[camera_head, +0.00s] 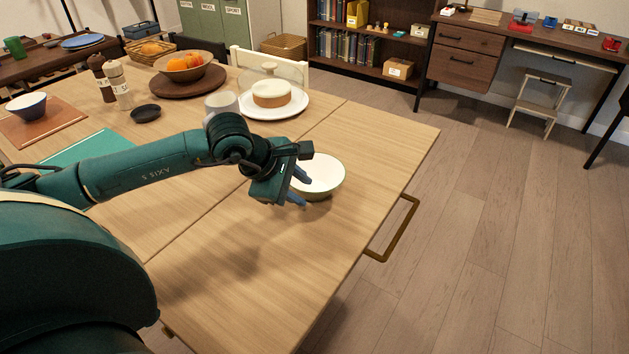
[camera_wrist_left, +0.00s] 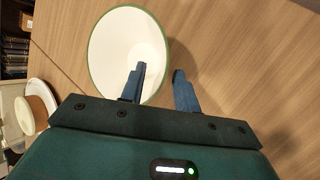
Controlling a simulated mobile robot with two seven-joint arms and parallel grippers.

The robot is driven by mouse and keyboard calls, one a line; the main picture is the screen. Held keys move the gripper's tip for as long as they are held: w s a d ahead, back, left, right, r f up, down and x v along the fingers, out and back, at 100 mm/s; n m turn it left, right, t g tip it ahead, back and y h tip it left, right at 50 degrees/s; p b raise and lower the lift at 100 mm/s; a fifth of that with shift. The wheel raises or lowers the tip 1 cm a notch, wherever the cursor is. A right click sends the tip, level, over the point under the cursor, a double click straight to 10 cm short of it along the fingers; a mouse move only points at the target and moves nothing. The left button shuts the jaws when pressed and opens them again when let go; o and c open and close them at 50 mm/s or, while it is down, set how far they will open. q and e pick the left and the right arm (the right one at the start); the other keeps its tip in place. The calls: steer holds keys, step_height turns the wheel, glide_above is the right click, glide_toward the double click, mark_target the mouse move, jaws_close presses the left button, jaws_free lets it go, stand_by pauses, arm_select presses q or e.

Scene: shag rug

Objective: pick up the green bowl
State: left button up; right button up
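The green bowl (camera_head: 325,173) stands on the wooden table near its right edge; it looks white inside. In the left wrist view the bowl (camera_wrist_left: 115,45) shows a thin green rim and an empty white inside. My left gripper (camera_head: 307,192) is at the bowl's near left side. In the left wrist view my left gripper (camera_wrist_left: 160,70) is open, with one blue finger over the bowl's inside and the other outside the rim. I cannot tell whether either finger touches the bowl. My right gripper is not in view.
A light cup (camera_head: 222,103), a fruit bowl (camera_head: 190,67) and two mills (camera_head: 118,85) are farther left. The table's front right area (camera_head: 290,265) is clear.

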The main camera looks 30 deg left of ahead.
mark_target(307, 193)
arm_select(q)
steer(key=shift+x, duration=1.5)
steer(key=shift+c, duration=0.2)
jaws_close()
